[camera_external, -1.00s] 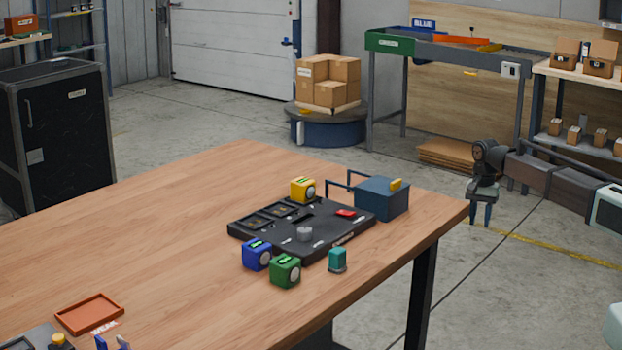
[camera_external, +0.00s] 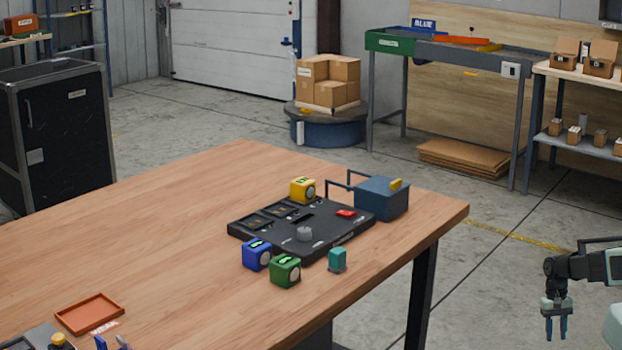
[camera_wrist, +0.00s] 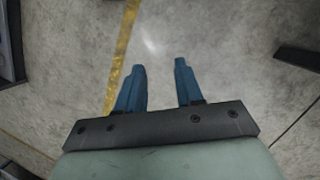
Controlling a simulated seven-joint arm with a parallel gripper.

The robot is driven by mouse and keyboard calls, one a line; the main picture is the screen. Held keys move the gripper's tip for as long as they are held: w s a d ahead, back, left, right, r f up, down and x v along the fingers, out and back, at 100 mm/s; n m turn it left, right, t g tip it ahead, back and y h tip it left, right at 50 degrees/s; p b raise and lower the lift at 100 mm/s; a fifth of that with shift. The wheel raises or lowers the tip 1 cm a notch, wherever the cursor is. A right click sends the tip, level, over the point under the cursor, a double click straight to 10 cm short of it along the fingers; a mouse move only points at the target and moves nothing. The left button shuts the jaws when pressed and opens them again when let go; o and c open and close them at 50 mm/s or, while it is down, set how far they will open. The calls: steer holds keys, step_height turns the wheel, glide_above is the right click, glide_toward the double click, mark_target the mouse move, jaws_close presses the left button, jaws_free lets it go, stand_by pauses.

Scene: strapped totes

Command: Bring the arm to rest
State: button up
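My gripper (camera_external: 556,338) is at the lower right of the external view, off the right side of the wooden table and above the concrete floor. Its two blue fingers point down. In the wrist view the fingers (camera_wrist: 160,66) stand apart with only bare floor and a yellow line between and beyond them. The gripper is open and empty. It touches nothing that I can see.
The wooden table (camera_external: 160,225) carries a black board (camera_external: 325,242), a blue strapped box (camera_external: 383,203), yellow (camera_external: 302,190), blue (camera_external: 257,254) and green (camera_external: 285,270) cubes, a teal piece (camera_external: 337,259) and an orange tray (camera_external: 90,313). The floor around my gripper is clear.

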steer(key=s+d+f+n+g, duration=0.1)
steer(key=s+d+f, duration=0.1)
steer(key=s, duration=0.7)
steer(key=s+d+f+n+g, duration=0.1)
steer(key=s+d+f, duration=0.2)
steer(key=s, duration=0.5)
steer(key=s+d+f+n, duration=0.1)
steer(key=s+d+f, duration=0.1)
steer(key=s, duration=0.7)
steer(key=shift+s+d+f+g+y, duration=0.3)
steer(key=shift+s+d+g, duration=0.1)
steer(key=shift+d, duration=0.4)
